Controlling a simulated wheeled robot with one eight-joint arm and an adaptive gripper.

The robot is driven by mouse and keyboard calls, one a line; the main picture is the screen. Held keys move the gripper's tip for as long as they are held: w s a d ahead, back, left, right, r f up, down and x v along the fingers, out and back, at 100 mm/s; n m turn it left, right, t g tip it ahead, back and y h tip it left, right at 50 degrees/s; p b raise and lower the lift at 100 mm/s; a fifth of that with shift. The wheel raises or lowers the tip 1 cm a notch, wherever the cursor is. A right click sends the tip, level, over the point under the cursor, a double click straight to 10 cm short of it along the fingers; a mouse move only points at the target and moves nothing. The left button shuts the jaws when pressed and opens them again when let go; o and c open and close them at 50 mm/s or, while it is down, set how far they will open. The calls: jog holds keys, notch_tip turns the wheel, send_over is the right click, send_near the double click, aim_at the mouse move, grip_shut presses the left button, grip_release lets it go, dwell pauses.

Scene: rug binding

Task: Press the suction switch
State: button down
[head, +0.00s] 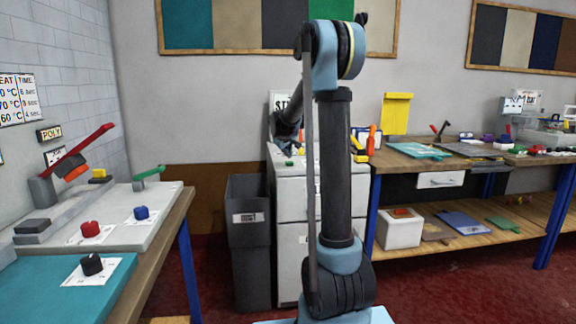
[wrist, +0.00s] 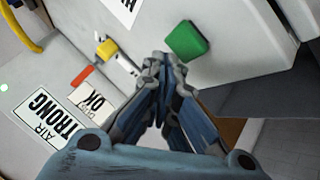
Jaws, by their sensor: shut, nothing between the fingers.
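A green block-like switch (wrist: 187,41) stands on the white surface in the wrist view, just right of and beyond my fingertips. It looks like the suction switch, but no readable label confirms this. A small green piece (head: 289,163) on top of the white cabinet (head: 289,190) in the head view appears to be the same one. My gripper (wrist: 157,65) is shut and empty, with its tips beside the green switch. A small gap seems to separate them; contact cannot be told. In the head view my arm hides the gripper.
A grey bin (head: 248,230) stands left of the cabinet. A workbench (head: 150,235) is at left, another (head: 470,165) at right.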

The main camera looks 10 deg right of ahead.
jog(key=shift+r, duration=0.1)
jog(key=shift+r, duration=3)
jog(key=m+g, duration=0.1)
jog(key=g, duration=0.1)
send_near(287, 162)
jog(key=s+d+r, duration=0.2)
jog(key=s+d, duration=0.3)
jog(key=s, duration=0.3)
jog(key=s+f+m+g+y, duration=0.1)
jog(key=s+f, duration=0.2)
jog(key=s, duration=0.6)
jog(key=s+f+m+g, duration=0.1)
jog(key=s+f, duration=0.2)
jog(key=s, duration=0.6)
jog(key=s+f+m+g+y, duration=0.1)
jog(key=s+f, duration=0.7)
jog(key=s, duration=0.4)
jog(key=s+a+f+m+g, duration=0.1)
jog(key=s+f, duration=0.6)
jog(key=s, duration=0.5)
jog(key=shift+s+a+f+g+y, duration=0.25)
jog(key=shift+a+f+g+y, duration=0.05)
jog(key=shift+f+y, duration=0.1)
jog(key=shift+w+f, duration=0.15)
jog(key=shift+w, duration=0.35)
